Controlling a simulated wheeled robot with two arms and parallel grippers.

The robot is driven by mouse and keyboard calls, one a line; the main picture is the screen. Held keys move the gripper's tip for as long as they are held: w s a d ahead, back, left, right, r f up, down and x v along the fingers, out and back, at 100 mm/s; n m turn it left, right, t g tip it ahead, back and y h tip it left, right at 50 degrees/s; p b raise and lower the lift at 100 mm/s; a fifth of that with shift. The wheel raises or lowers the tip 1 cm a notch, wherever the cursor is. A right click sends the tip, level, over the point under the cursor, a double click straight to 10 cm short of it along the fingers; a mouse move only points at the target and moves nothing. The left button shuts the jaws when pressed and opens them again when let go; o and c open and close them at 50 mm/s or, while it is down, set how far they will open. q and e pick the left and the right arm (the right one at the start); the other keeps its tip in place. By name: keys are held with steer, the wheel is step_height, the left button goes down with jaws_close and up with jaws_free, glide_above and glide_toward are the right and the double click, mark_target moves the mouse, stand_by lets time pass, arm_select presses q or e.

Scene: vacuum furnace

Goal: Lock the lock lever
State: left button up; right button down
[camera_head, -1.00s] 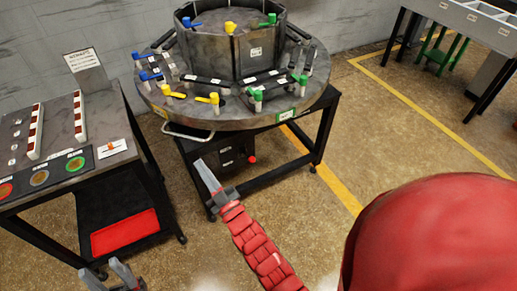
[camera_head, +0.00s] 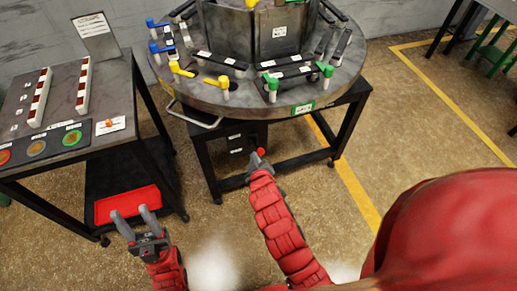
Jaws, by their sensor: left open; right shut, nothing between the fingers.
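Several coloured levers stand on the rim of the round grey furnace table: a blue lever (camera_head: 160,46), another blue lever (camera_head: 157,23), a yellow lever (camera_head: 182,70), another yellow lever (camera_head: 217,82), a green lever (camera_head: 270,82) and another green lever (camera_head: 325,70). A small orange lever (camera_head: 109,123) sits on a white plate on the left bench. I cannot tell which one is the lock lever. My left gripper (camera_head: 136,214) is open and empty, low in front of the left bench. My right gripper (camera_head: 253,157) is shut and empty, below the round table's front edge. Neither appears to touch a lever.
The left bench (camera_head: 115,70) carries a sign, two striped bars and coloured round buttons. A red tray (camera_head: 127,204) lies on its lower shelf. A metal handle (camera_head: 195,118) juts from the round table (camera_head: 345,80). A red knob (camera_head: 261,151) shows by my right gripper.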

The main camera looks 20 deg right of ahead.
steer(key=p, duration=0.1)
glide_above(258, 148)
steer(key=s+a, duration=0.2)
steer(key=a, duration=0.2)
step_height(258, 148, down, 5)
steer(key=shift+s+d+f+p, duration=0.2)
steer(key=shift+d+f+p, duration=0.05)
steer(key=shift+d+f, duration=0.5)
steer(key=shift+s+d+f+p, duration=0.25)
steer(key=shift+d+f, duration=0.35)
steer(key=shift+f, duration=0.15)
